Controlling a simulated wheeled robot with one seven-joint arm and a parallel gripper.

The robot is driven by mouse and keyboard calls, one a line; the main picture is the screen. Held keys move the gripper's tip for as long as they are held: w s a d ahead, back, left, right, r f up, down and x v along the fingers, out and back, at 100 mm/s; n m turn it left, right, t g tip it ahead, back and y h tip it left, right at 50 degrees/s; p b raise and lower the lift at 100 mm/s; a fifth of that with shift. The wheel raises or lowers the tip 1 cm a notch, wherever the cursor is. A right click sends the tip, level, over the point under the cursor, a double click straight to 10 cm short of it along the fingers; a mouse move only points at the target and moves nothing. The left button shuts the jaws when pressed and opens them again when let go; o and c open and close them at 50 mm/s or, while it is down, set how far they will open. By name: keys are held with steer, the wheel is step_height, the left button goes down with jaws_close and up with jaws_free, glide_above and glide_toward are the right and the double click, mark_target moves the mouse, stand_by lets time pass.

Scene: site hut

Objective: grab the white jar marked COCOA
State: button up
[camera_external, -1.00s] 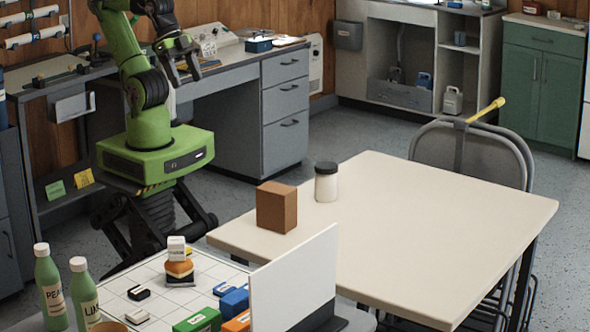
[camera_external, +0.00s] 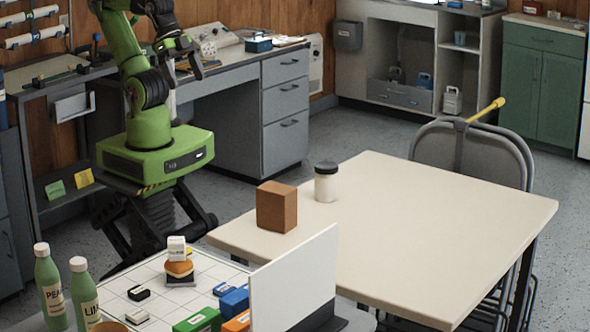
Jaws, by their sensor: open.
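A white jar with a dark lid (camera_external: 326,184) stands upright on the cream table, near its far left edge. No lettering on it can be read from here, so I cannot tell whether it is the one marked COCOA. A brown box (camera_external: 277,207) stands just left of and in front of it. My gripper (camera_external: 200,68) is open and empty, held up at the upper left in front of the grey desk. It is well apart from the jar, to its left.
The cream table (camera_external: 440,215) is mostly bare right of the jar. A white upright panel (camera_external: 295,282) stands at its near left. A lower white gridded surface (camera_external: 215,272) holds small blocks; green bottles (camera_external: 50,285) stand beside it. Folded chairs (camera_external: 470,155) lean behind the table.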

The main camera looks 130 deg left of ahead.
steer(key=w+a+f+n+b, duration=0.4)
steer(key=w+f, duration=0.3)
steer(key=w, duration=0.1)
steer(key=n+t+y+b, duration=0.3)
steer(key=n+y+b, duration=0.2)
steer(key=y+b, duration=0.45)
glide_toward(327, 176)
steer(key=a+f, duration=0.1)
steer(key=a, duration=0.1)
steer(key=s+a+f, duration=0.1)
steer(key=a+f, duration=0.1)
steer(key=shift+f+b, duration=0.25)
steer(key=shift+b, duration=0.1)
steer(key=shift+w+a+r+t, duration=0.1)
steer(key=shift+w+a+t, duration=0.25)
steer(key=shift+t, duration=0.25)
steer(key=x, duration=0.7)
steer(key=shift+d, duration=0.1)
steer(key=c, duration=1.3)
steer(key=shift+r, duration=0.15)
